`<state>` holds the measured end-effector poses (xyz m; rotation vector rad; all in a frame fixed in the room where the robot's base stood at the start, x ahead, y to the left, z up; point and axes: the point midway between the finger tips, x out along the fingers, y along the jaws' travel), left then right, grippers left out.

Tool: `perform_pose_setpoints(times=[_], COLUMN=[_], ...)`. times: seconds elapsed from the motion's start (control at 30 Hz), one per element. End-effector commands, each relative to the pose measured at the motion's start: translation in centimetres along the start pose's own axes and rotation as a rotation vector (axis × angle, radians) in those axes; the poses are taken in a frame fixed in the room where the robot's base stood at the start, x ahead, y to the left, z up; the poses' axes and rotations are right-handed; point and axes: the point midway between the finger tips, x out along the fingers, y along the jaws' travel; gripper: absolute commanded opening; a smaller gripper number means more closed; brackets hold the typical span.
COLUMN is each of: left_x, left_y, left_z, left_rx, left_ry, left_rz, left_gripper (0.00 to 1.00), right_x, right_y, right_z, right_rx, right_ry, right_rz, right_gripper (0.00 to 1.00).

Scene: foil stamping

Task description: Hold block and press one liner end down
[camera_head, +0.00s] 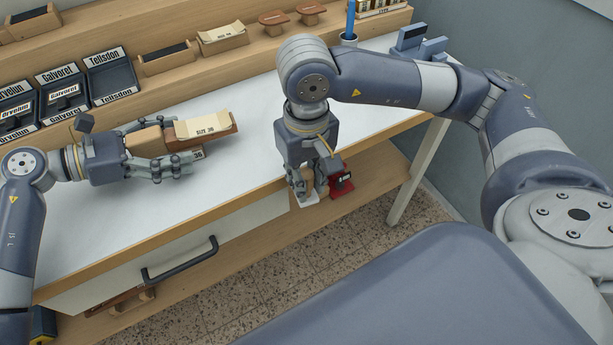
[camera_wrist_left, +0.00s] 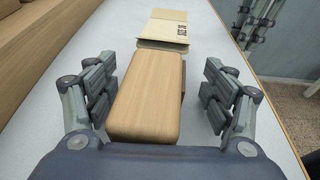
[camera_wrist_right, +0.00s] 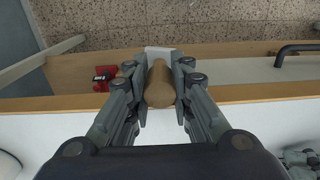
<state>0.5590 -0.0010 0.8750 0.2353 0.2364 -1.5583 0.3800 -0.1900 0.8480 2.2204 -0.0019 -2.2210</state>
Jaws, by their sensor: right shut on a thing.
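A pale wooden block (camera_head: 147,138) lies on the white table, with its rounded end toward my left gripper (camera_head: 172,158). The left gripper's fingers stand open on both sides of it; in the left wrist view the block (camera_wrist_left: 148,95) lies between them, with a gap at its right. A cream liner (camera_head: 208,124) marked SIZE 36 lies at the block's far end; it also shows in the left wrist view (camera_wrist_left: 165,32). My right gripper (camera_wrist_right: 160,85) is shut on a brown wooden handle (camera_wrist_right: 160,84) with a pale flat end (camera_wrist_right: 160,52). It points down at the table's front edge.
A red item (camera_head: 341,180) is below the table edge near my right gripper. Black labelled boxes (camera_head: 62,90) and a wooden tray with cream liners (camera_head: 222,38) stand at the back. A dark drawer handle (camera_head: 180,261) projects at the front. The table's middle is clear.

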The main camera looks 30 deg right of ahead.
Motion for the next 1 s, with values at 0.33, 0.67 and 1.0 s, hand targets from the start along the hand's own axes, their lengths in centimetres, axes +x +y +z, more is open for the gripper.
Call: perform_pose_setpoints(times=[0.33, 0.67, 1.0], left_x=[-0.1, -0.1, -2.9], left_y=[0.0, 0.0, 0.1], left_z=[0.0, 0.0, -0.1], left_rx=[0.000, 0.000, -0.001], left_ry=[0.000, 0.000, 0.002], left_rz=[0.000, 0.000, 0.004], left_gripper=[0.52, 0.71, 0.71], right_x=[0.0, 0.0, 0.0], right_y=[0.0, 0.0, 0.0], right_z=[0.0, 0.0, 0.0], right_rx=[0.000, 0.000, 0.000], right_ry=[0.000, 0.000, 0.000], right_rz=[0.000, 0.000, 0.000], right_gripper=[0.00, 0.00, 0.00])
